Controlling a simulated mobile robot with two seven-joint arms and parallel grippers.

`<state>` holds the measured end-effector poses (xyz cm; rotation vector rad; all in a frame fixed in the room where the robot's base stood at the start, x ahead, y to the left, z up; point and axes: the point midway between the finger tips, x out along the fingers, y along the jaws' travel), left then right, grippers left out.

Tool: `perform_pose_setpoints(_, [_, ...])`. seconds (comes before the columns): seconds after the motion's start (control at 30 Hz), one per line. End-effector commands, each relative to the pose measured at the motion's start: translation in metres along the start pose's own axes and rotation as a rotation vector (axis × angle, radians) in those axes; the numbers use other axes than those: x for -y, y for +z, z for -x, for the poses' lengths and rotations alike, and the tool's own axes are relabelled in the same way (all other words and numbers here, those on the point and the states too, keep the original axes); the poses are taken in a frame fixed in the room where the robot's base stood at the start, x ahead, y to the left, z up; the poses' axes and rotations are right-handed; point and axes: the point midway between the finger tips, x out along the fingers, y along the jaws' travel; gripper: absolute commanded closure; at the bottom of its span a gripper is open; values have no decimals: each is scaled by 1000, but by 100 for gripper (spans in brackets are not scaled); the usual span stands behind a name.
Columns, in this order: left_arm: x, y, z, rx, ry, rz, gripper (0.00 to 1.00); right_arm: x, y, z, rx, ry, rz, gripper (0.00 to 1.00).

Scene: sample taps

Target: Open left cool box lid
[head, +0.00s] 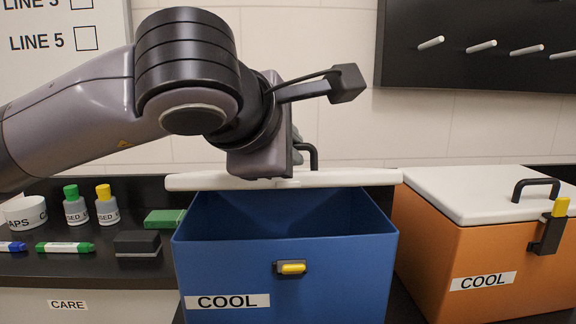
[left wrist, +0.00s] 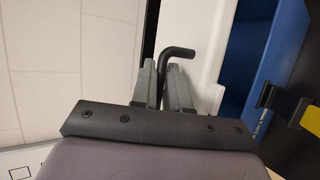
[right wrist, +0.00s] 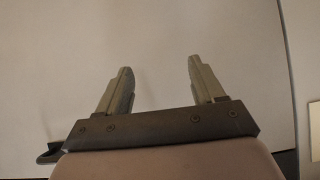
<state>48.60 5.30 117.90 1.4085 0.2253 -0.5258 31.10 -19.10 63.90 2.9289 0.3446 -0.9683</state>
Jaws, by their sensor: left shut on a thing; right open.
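The left cool box (head: 330,262) is blue with a COOL label and a yellow latch (head: 292,268) on its front. Its white lid (head: 345,178) is raised over the back of the box, and the dark inside shows below it. My left gripper (head: 298,150) is shut on the lid's black handle (head: 313,155). In the left wrist view the fingers (left wrist: 165,82) close around the handle (left wrist: 178,52), beside the white lid (left wrist: 205,50). My right gripper (right wrist: 160,85) is open and empty in the right wrist view, with a plain pale surface beyond it.
An orange cool box (head: 480,255) with its white lid (head: 490,190) closed stands to the right. A dark peg board (head: 480,70) hangs behind.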

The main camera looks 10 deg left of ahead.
Motion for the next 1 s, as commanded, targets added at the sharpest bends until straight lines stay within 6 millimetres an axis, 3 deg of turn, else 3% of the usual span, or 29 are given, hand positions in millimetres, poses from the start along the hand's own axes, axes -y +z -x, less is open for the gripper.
perform_pose_setpoints(0.1, [-22, 0, 2, 2, -69, 32, 100, -2, -14, 11, -5, 7, 8, 32])
perform_pose_setpoints(0.4, [-48, -2, -5, 5, -217, 91, 100, -9, -21, 26, 0, 33, 11, 32])
perform_pose_setpoints(1.0, [-57, -6, -12, 7, -291, 120, 100, -8, -24, 33, 5, 36, 12, 32])
